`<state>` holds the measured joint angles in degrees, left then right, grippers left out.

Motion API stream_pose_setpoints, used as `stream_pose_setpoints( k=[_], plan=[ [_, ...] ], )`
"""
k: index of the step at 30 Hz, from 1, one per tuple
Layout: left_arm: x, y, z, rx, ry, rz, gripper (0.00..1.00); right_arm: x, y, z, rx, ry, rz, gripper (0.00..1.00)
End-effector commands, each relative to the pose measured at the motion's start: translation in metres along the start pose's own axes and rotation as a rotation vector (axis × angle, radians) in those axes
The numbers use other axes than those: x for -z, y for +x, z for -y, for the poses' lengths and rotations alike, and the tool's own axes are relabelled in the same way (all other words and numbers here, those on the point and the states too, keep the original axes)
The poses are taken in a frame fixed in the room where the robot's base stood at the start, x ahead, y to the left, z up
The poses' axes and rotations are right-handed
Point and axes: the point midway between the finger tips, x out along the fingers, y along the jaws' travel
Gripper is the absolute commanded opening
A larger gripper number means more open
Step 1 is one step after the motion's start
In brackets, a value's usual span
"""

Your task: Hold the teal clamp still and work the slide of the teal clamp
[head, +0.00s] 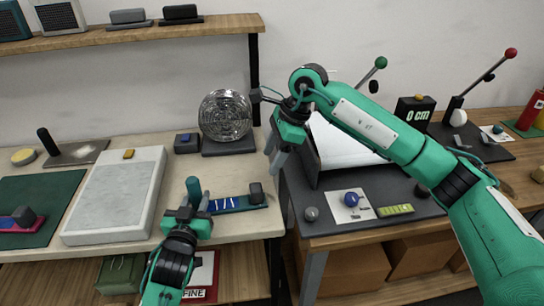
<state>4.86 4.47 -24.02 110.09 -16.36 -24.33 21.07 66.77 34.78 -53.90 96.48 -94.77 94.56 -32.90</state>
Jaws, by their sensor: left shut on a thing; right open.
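The teal clamp (228,205) lies near the front right edge of the pale tabletop. It has a flat bar with a blue, white-marked strip, an upright teal post (193,190) at its left end and a dark block (256,193) at its right end, which looks like the slide. My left gripper (195,208) is at the left end, shut on the teal clamp by the post; its fingers hide the exact contact. My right gripper (275,158) is open and empty, pointing down, above and behind the dark block and apart from it.
A shiny mesh ball (225,115) on a dark base stands behind the clamp. A white slab (116,196) lies to the left. A dark-topped table (330,222) with a blue knob (351,199) stands to the right, past a narrow gap. A wooden shelf (135,34) is above.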

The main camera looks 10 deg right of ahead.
Motion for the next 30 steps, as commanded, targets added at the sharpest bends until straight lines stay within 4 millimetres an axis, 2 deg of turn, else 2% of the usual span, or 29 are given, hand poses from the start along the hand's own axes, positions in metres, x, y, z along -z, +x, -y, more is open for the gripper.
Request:
stream_pose_setpoints(
  k=[2,3,6,7,16,20,30],
  plan=[
    [0.0,0.0,0.0,0.0,0.0,0.0,0.0,0.0,0.0,0.0,0.0,0.0,0.0,0.58],
    [0.0,0.0,0.0,0.0,0.0,0.0,0.32,0.0,0.0,0.0,0.0,0.0,0.0,0.58],
    [0.0,0.0,0.0,0.0,0.0,0.0,0.51,0.0,0.0,0.0,0.0,0.0,0.0,0.58],
    [0.0,0.0,0.0,0.0,0.0,0.0,0.55,0.0,0.0,0.0,0.0,0.0,0.0,0.58],
    [0.0,-0.001,0.0,0.0,0.0,0.0,0.55,0.0,0.001,0.0,0.0,0.0,0.0,0.58],
    [0.0,-0.01,0.0,0.0,-0.001,0.0,0.55,0.0,0.001,0.0,0.0,0.0,0.0,0.58],
    [-0.001,-0.072,0.0,0.0,-0.001,0.002,0.55,0.0,0.001,0.0,0.0,0.0,0.0,0.58]
  ],
)
